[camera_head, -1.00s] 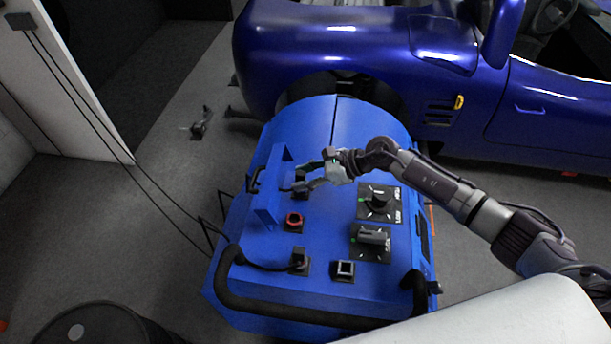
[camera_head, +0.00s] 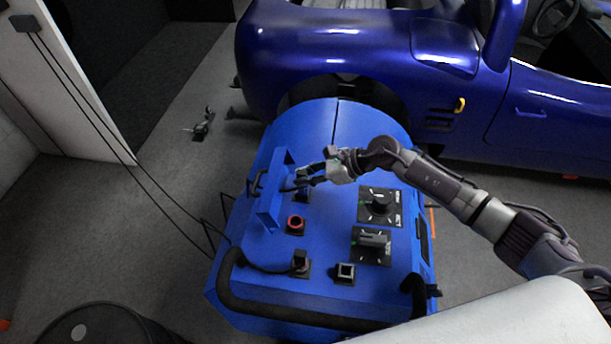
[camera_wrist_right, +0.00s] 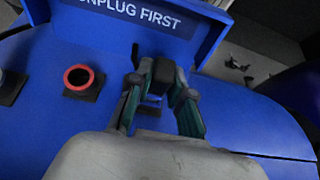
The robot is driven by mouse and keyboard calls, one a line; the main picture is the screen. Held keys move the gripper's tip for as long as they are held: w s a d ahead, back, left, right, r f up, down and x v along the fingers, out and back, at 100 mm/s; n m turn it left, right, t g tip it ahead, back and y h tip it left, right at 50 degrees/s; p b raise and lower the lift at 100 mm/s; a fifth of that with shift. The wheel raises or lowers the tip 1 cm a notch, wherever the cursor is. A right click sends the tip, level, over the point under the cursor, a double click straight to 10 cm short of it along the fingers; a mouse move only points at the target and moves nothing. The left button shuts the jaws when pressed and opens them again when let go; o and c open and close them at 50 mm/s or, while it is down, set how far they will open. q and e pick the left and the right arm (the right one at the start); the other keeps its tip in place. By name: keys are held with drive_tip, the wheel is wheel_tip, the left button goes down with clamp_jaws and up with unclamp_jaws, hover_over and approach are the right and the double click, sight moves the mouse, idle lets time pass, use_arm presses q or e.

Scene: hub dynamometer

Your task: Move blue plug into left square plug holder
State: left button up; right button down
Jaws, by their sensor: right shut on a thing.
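My right gripper (camera_head: 306,180) is over the upper part of the blue machine's panel, beside the raised blue guard. In the right wrist view, the two fingers (camera_wrist_right: 160,90) are closed on a dark plug (camera_wrist_right: 163,71), which I take for the blue plug; its own colour is hard to tell. A square socket with a blue inside (camera_wrist_right: 151,104) shows just below the plug, so the plug looks lifted off it. At the panel's lower edge, a black plug with a cable (camera_head: 301,260) stands in the left square holder (camera_head: 304,271). My left gripper is not in view.
An open square holder (camera_head: 345,271) is right of that black plug. A red-ringed round socket (camera_head: 295,223) lies mid-panel. Two dial switches (camera_head: 379,204) (camera_head: 371,242) are on the right. The guard (camera_head: 271,205) reads "UNPLUG FIRST". A black handrail (camera_head: 290,316) borders the front.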

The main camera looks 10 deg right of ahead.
drive_tip(key=shift+r+p, duration=0.75)
drive_tip(key=shift+r, duration=0.55)
